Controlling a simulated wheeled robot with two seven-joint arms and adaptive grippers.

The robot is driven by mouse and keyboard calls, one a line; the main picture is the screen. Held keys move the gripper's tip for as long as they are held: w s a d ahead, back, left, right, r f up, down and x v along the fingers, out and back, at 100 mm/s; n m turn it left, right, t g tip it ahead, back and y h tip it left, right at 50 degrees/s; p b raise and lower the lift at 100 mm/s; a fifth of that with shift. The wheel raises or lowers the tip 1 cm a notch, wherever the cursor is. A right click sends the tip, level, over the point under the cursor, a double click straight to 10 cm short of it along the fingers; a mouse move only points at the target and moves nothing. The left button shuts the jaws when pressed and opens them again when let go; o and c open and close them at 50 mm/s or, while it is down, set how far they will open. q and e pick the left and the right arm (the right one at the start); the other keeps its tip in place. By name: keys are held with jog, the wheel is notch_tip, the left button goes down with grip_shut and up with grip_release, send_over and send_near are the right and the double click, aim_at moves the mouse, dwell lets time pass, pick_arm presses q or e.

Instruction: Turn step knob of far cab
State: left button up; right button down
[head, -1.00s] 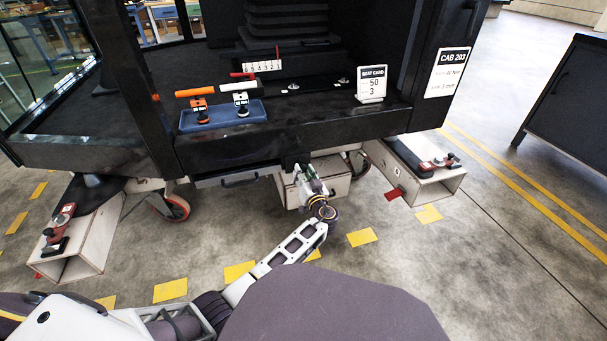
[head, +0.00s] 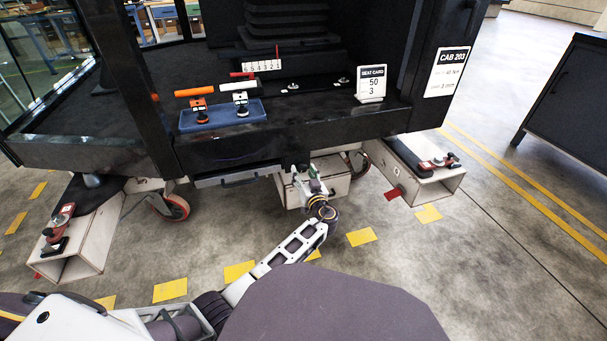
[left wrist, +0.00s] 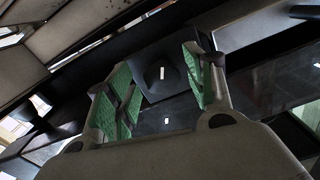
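Cab 203 (head: 230,155) fills the upper head view. My left gripper (head: 304,178) is at its lower front edge, below the sill. In the left wrist view, the open green-padded fingers (left wrist: 162,88) are spread apart, with nothing between the tips that I can see held. Beyond them is a dark square plate with a dark knob (left wrist: 162,74) bearing a short white mark. The knob lies in line with the gap; I cannot tell how near it is. The knob does not show in the head view. My right gripper is not in view.
A numbered strip (head: 262,66) with a red pointer, a blue tray (head: 222,116) and a seat card (head: 371,84) are on the cab floor. Wooden supports (head: 85,240) (head: 437,185) flank the front, with casters (head: 170,207) below. A dark cabinet (head: 570,100) stands right.

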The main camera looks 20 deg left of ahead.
pick_arm(q)
jog(key=shift+r, duration=5.05)
jog(key=s+a+f+m+g+h, duration=0.1)
jog(key=s+a+f+g+h, duration=0.2)
jog(key=s+f, duration=0.55)
jog(key=s+a+f+g+h, duration=0.1)
jog(key=s+a+f+g, duration=0.25)
jog(key=s+f, duration=0.5)
jog(key=s+d+m+g+h, duration=0.2)
jog(key=s+m+h, duration=0.1)
jog(key=s, duration=0.8)
jog(key=s+d+r+m+g+h+p, duration=0.1)
jog(key=s+d+m+g+h, duration=0.2)
jog(key=s, duration=0.9)
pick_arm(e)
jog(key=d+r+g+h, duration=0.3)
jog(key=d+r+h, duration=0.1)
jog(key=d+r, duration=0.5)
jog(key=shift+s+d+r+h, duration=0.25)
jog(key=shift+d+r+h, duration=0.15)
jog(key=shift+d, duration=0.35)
pick_arm(q)
jog(key=shift+w+f+p, duration=0.1)
jog(key=shift+p, duration=0.75)
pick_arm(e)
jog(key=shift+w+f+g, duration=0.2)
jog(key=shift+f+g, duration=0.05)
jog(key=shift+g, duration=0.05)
